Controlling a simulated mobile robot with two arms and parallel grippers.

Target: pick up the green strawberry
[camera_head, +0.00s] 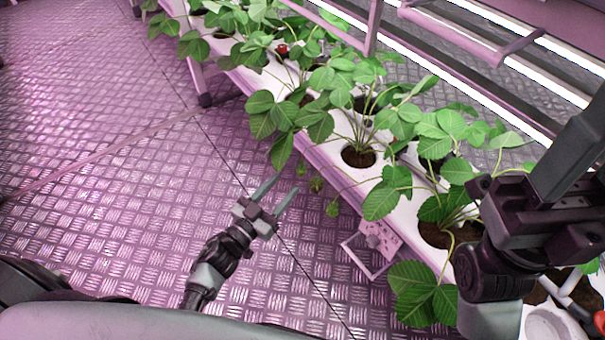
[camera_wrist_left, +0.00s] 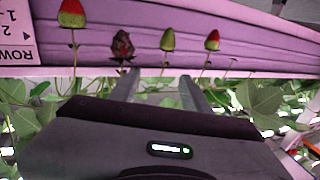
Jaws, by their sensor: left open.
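The green strawberry (camera_wrist_left: 168,40) shows in the left wrist view, mostly green with a reddish tinge, on a thin stem at the planter's edge. It lies beyond the fingertips, between their lines, with a gap. A dark red berry (camera_wrist_left: 122,46) and a red-and-green one (camera_wrist_left: 212,40) flank it; a larger red-tipped berry (camera_wrist_left: 71,14) is at far left. In the head view, small greenish berries (camera_head: 316,183) hang beside the planter, just right of my left gripper (camera_head: 277,192); I cannot tell which matches. My left gripper is open and empty. My right arm shows at right; its fingertips are unclear.
A long white planter (camera_head: 325,160) with leafy strawberry plants (camera_head: 345,90) runs diagonally across the head view. A small tag plate (camera_head: 380,238) sits on its near side. Metal rails (camera_head: 372,25) stand behind. The tread-plate floor (camera_head: 110,130) at left is clear.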

